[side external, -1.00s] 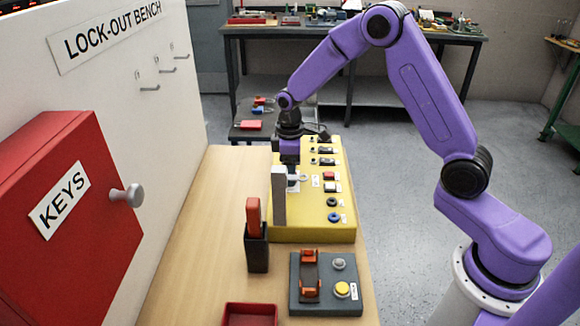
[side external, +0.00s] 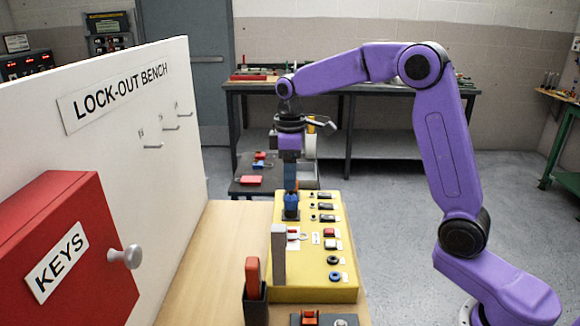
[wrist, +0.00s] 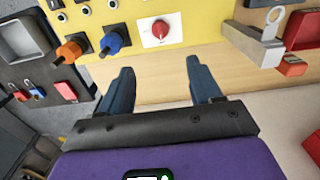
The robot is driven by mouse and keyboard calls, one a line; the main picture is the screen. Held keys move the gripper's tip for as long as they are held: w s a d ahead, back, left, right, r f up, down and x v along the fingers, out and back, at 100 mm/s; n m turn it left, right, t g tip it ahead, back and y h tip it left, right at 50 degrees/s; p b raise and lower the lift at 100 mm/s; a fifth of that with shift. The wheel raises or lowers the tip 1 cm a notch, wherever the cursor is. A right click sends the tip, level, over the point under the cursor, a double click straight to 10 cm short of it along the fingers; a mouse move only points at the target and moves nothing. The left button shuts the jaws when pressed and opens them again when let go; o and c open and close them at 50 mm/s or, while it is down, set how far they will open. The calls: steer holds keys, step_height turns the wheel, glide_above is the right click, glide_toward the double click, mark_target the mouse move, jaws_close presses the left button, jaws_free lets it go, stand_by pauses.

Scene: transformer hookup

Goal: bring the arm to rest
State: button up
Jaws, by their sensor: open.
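My gripper (side external: 290,180) hangs pointing down above the far left part of the yellow panel (side external: 315,285) in the side view. In the wrist view its two dark fingers stand apart with nothing between them, so my gripper (wrist: 159,66) is open and empty. A red knob on a white plate (wrist: 159,29) sits on the panel just beyond the fingertips in that view, with a blue knob (wrist: 115,41) and an orange knob (wrist: 70,49) to its left. The fingertips overlap the blue knob (side external: 291,206) in the side view; the gap is hard to judge.
A grey upright bracket (side external: 278,255) stands at the panel's left edge. An orange-red object in a dark holder (side external: 254,300) is nearer. The red key cabinet (side external: 75,240) and white board (side external: 165,85) are at left. A low dark stand (side external: 245,188) lies behind.

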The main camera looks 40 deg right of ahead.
steer(key=shift+r, duration=0.7)
steer(key=s+a+f+n, duration=0.1)
steer(key=s+a, duration=0.2)
steer(key=s, duration=0.5)
steer(key=s+a+n, duration=0.1)
steer(key=s+a, duration=0.2)
steer(key=s, duration=0.5)
steer(key=s+d+f, duration=0.2)
steer(key=s, duration=0.7)
steer(key=s+d+f+n, duration=0.1)
steer(key=s+d+f, duration=0.1)
steer(key=s, duration=0.7)
steer(key=shift+s+d+f, duration=0.15)
steer(key=shift+s+f, duration=0.1)
steer(key=shift+s, duration=0.05)
